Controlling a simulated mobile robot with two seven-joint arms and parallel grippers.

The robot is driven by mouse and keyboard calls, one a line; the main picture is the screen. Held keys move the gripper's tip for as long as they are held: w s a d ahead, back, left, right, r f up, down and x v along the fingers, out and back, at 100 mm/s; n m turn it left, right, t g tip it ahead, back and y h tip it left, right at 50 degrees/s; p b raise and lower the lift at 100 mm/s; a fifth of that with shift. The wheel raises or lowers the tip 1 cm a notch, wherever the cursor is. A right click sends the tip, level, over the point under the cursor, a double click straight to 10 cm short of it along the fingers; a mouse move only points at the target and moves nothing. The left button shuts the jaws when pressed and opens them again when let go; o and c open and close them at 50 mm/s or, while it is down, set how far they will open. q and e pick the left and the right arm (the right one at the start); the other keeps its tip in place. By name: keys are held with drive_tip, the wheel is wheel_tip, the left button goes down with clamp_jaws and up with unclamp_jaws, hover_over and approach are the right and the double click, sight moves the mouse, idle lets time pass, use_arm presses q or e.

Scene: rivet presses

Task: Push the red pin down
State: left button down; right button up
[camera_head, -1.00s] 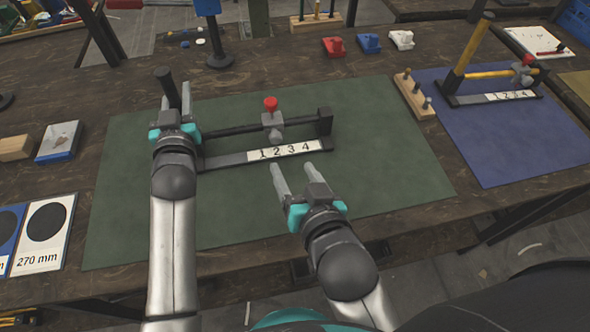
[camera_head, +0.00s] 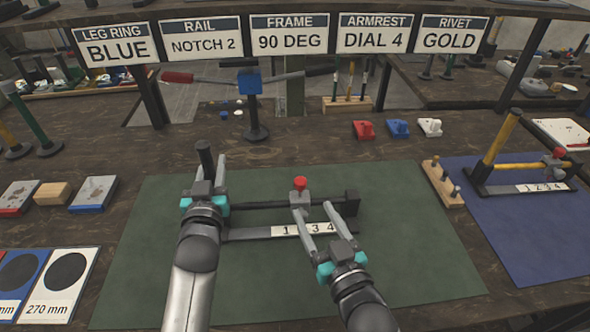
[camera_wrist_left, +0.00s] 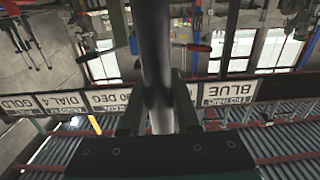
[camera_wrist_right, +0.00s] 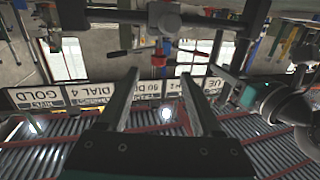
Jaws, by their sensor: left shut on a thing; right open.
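The red pin (camera_head: 300,183) stands upright on top of a grey slider (camera_head: 300,199) on a black rail (camera_head: 255,205). A number strip (camera_head: 285,230) lies along the base in front; its 2 is hidden by a finger. My left gripper (camera_head: 207,168) is shut on the dark post (camera_head: 205,155) at the rail's left end; the post shows between its fingers in the left wrist view (camera_wrist_left: 155,60). My right gripper (camera_head: 312,209) is open and empty, fingertips close in front of the slider; I cannot tell whether they touch it. The pin shows in the right wrist view (camera_wrist_right: 158,61).
The fixture rests on a green mat (camera_head: 140,260). A second fixture with a yellow post (camera_head: 497,138) stands on a blue mat (camera_head: 530,235) at right. A blue-headed stand (camera_head: 250,83) is behind. Signs hang above, including "RIVET GOLD" (camera_head: 453,35). The mat's front is clear.

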sight(298, 178)
drive_tip(key=shift+n, duration=0.3)
drive_tip(key=x, duration=1.2)
drive_tip(key=shift+w+r, duration=0.3)
drive_tip(key=shift+r, duration=0.05)
clamp_jaws()
idle(0.8)
